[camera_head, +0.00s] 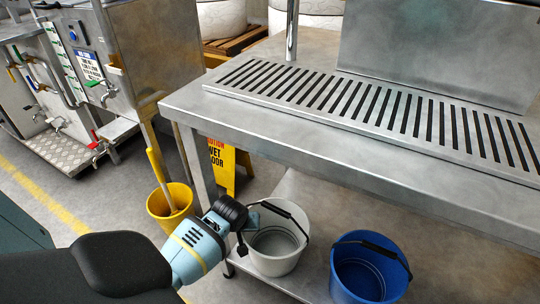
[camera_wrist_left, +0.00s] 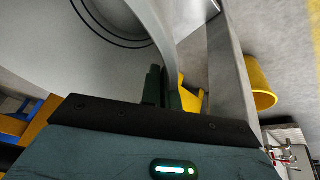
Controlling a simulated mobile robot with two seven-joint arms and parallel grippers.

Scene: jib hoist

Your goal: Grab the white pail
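The white pail (camera_head: 275,246) stands upright on the low shelf under the metal table, its dark handle lying to the right side. My left gripper (camera_head: 247,229) is at the pail's left rim in the head view. In the left wrist view, the pail's pale wall (camera_wrist_left: 163,35) runs down between the two dark fingers (camera_wrist_left: 164,88). They are close together, with the thin rim between them, and look shut on it. The fingertips are partly hidden in the head view. My right gripper is not in view.
A blue bucket (camera_head: 368,268) stands just right of the white pail. A yellow bucket (camera_head: 170,204) and a yellow wet-floor sign (camera_head: 222,166) are to the left. The metal table (camera_head: 300,131) overhangs the shelf, and its leg (camera_head: 197,165) stands behind my gripper.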

